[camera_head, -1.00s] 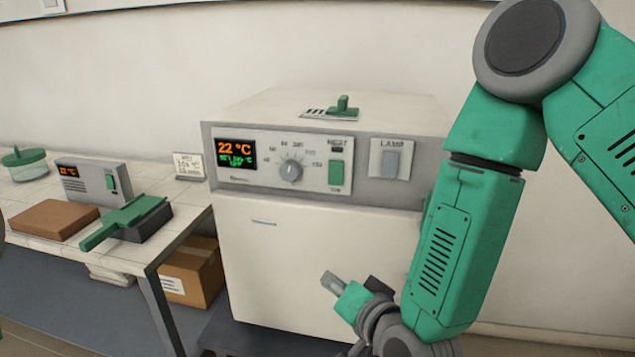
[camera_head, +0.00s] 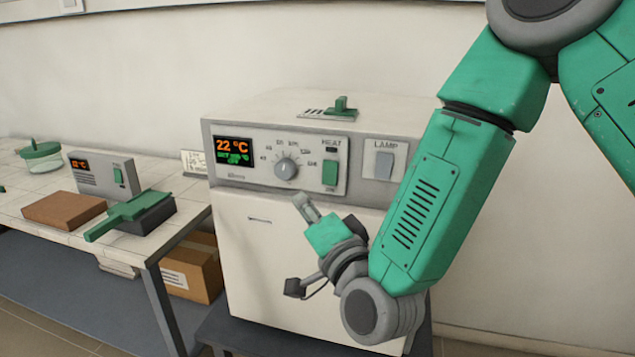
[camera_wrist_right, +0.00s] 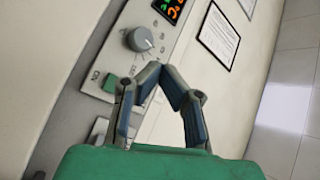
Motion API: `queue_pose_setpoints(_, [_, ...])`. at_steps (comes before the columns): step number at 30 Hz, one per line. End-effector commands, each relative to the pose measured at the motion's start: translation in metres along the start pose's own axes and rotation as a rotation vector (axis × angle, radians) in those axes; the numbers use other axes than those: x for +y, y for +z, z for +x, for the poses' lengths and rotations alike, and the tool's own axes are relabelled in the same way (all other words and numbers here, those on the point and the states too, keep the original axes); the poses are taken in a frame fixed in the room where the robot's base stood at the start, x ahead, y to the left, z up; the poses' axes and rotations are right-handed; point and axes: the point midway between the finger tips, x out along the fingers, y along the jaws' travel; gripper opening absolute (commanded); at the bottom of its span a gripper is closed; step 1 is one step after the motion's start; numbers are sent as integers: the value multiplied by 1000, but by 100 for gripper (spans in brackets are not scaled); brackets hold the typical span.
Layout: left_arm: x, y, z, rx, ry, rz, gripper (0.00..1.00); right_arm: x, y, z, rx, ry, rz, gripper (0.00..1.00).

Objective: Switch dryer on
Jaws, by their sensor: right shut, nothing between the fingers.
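The dryer (camera_head: 262,245) is a white box with a grey control panel on its upper front. Its display (camera_head: 234,151) reads 22 °C with green text ending in OFF. The green HEAT switch (camera_head: 330,173) sits right of the dial (camera_head: 286,168); in the right wrist view the green switch (camera_wrist_right: 110,83) shows left of the fingers. A grey LAMP switch (camera_head: 384,165) is further right. My right gripper (camera_head: 302,200) is shut and empty in front of the dryer, just below the panel, apart from the HEAT switch. My left gripper is out of view.
A tiled table (camera_head: 150,250) on the left bears a small device (camera_head: 100,174), a brown block (camera_head: 63,210), a green-handled tool (camera_head: 130,212) and a green-lidded jar (camera_head: 42,157). A cardboard box (camera_head: 192,268) is beneath. A green-handled vent (camera_head: 341,108) is on the dryer's top.

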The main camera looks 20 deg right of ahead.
Motion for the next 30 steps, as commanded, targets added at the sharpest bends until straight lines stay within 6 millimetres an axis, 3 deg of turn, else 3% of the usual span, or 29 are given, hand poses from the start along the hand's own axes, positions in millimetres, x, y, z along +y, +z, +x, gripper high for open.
queue_pose_setpoints(6, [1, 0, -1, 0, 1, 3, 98, 15, -16, 19, 5, 2, -2, 0])
queue_pose_setpoints(15, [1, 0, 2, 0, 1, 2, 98, 28, -24, 49, 1, 2, -13, 0])
queue_pose_setpoints(30, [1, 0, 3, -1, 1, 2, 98, 42, -42, 57, 1, 3, -2, 0])
